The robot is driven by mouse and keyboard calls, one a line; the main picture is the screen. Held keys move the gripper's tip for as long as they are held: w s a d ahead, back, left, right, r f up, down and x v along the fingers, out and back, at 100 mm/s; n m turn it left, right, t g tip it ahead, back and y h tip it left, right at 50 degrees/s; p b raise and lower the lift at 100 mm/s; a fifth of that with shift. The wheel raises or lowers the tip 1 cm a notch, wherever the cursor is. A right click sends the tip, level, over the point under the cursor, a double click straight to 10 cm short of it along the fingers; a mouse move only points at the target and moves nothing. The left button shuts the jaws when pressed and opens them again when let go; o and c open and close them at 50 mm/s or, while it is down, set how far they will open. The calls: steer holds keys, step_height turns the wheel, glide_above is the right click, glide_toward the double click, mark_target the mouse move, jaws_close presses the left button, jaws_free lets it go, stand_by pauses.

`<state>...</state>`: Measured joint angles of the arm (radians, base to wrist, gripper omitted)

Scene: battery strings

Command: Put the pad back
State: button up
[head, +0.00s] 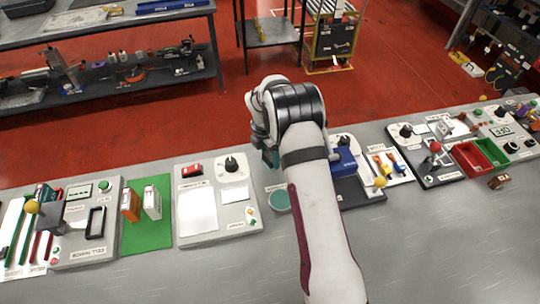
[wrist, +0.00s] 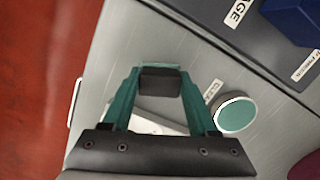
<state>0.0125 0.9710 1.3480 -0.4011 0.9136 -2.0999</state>
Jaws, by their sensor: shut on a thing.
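My gripper (head: 269,157) is above the bench in the head view, near a round teal disc (head: 279,200). In the wrist view its two teal fingers are shut on a small dark grey block (wrist: 160,82), which looks like the pad. The teal disc (wrist: 235,115) lies flat on the bench to the right of the fingers, apart from the block. A label (wrist: 212,92), partly hidden, lies beside the disc and seems to begin "CLEA". In the head view I cannot make out the block.
A light panel (head: 184,237) with a white sheet, a red switch and a black knob stands left of the disc. A dark station (head: 372,194) with a blue block (head: 343,160) stands to the right. Bare bench (head: 432,262) runs along the front.

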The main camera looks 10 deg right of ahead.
mark_target(266, 164)
steer(key=shift+f, duration=0.1)
steer(key=o, duration=1.3)
steer(key=shift+f, duration=0.1)
step_height(266, 164, up, 12)
steer(key=a, duration=0.2)
steer(key=s+r+m, duration=0.6)
steer(key=s+r, duration=0.1)
steer(key=s, duration=0.1)
steer(key=s+a+r+m+y, duration=0.1)
steer(key=s+a+m, duration=0.1)
steer(key=s+m, duration=0.9)
steer(key=s+a+r+m+y, duration=0.1)
steer(key=s+a+m+y, duration=0.1)
steer(key=s+m, duration=0.9)
steer(key=s, duration=0.7)
steer(key=shift+a+g, duration=0.35)
steer(key=shift+g, duration=0.05)
